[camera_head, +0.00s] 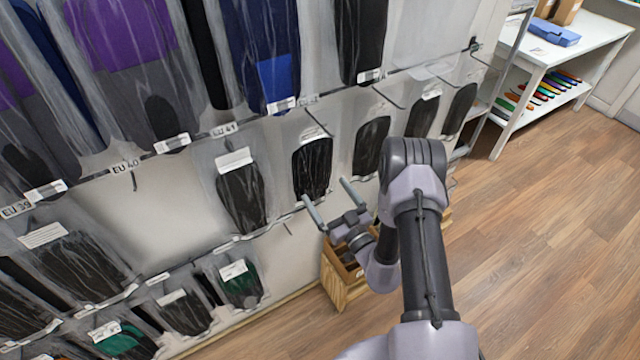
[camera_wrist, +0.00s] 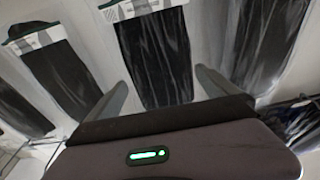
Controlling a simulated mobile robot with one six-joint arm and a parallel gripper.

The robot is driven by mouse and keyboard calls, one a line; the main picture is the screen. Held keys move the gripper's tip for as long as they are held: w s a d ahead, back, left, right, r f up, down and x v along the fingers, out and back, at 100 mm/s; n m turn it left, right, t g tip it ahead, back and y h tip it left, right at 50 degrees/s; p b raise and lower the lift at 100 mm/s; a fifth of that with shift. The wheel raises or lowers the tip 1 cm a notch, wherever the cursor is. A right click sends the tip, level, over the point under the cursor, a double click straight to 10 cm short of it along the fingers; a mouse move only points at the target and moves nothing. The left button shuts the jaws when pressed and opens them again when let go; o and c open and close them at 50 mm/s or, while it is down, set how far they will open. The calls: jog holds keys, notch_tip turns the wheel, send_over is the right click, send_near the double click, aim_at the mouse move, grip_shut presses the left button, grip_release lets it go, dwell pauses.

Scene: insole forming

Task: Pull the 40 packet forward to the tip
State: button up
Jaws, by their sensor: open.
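Clear packets with dark insoles hang in rows on a pale wall rack. A rail tag reading EU 40 (camera_head: 125,167) sits at the left, with a bare hook and empty panel below it. I cannot read which packet is marked 40. My gripper (camera_head: 328,196) is open and empty, its fingers pointing at the rack just below a black-insole packet (camera_head: 313,165). In the wrist view, my gripper (camera_wrist: 163,85) has its two fingers apart on either side of a black packet (camera_wrist: 155,55) with a white label at its top. Contact cannot be told.
A packet (camera_head: 242,197) hangs to the left and another (camera_head: 371,145) to the right. Purple and blue packets (camera_head: 255,50) hang above. A wooden box (camera_head: 345,275) stands below my gripper. A white table (camera_head: 560,50) stands at the back right; the floor between is clear.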

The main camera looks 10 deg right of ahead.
aim_at(317, 179)
jog(key=shift+x, duration=2.4)
jog(key=c, duration=1.5)
jog(key=shift+s+d, duration=0.1)
jog(key=shift+s, duration=0.05)
